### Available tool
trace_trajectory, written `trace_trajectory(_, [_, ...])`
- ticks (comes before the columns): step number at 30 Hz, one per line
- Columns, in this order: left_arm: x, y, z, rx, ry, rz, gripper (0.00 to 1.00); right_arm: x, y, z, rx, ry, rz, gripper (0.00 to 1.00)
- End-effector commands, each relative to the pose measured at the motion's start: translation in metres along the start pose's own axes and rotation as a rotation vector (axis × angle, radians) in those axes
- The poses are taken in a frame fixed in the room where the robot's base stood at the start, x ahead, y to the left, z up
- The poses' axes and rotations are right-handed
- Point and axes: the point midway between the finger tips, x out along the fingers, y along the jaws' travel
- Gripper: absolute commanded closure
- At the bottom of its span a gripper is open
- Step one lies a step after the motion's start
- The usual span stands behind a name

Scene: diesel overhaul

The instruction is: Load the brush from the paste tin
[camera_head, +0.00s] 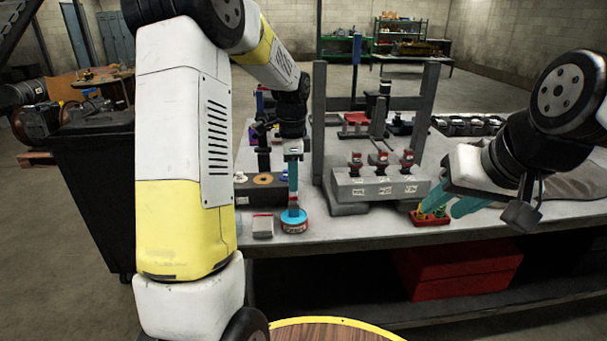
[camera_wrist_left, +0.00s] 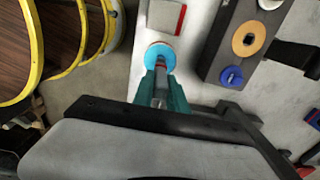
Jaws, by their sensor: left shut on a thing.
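The paste tin (camera_head: 294,225) is a round tin with a blue rim and a red and white side, near the table's front edge. Its blue rim also shows in the left wrist view (camera_wrist_left: 153,51). My left gripper (camera_head: 293,190) points down right above the tin, its teal fingers shut on the brush (camera_wrist_left: 160,90). The brush's lower end is at the tin's opening; I cannot tell whether it touches the paste. My right gripper (camera_head: 450,208) has its teal fingers apart at the table's front right, beside a small red holder (camera_head: 430,219) with coloured pieces.
A small pale box with a red edge (camera_head: 262,227) stands left of the tin. A grey block with several red-topped parts (camera_head: 380,186) stands to the right. Behind is a grey upright frame (camera_head: 318,120). A dark tray with coloured discs (camera_wrist_left: 228,52) lies near the tin.

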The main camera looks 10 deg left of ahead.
Motion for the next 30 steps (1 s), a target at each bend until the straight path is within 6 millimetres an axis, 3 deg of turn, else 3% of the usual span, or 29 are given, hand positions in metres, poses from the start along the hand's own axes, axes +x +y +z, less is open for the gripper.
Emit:
trace_trajectory(8, [-0.003, 0.0, 0.0, 0.0, 0.0, 0.002, 1.0, 0.0, 0.0, 0.0, 0.0, 0.0, 0.0, 0.64])
trace_trajectory(30, [-0.062, 0.0, 0.0, 0.001, 0.001, -0.001, 1.0, 0.0, 0.0, 0.0, 0.0, 0.0, 0.0, 0.64])
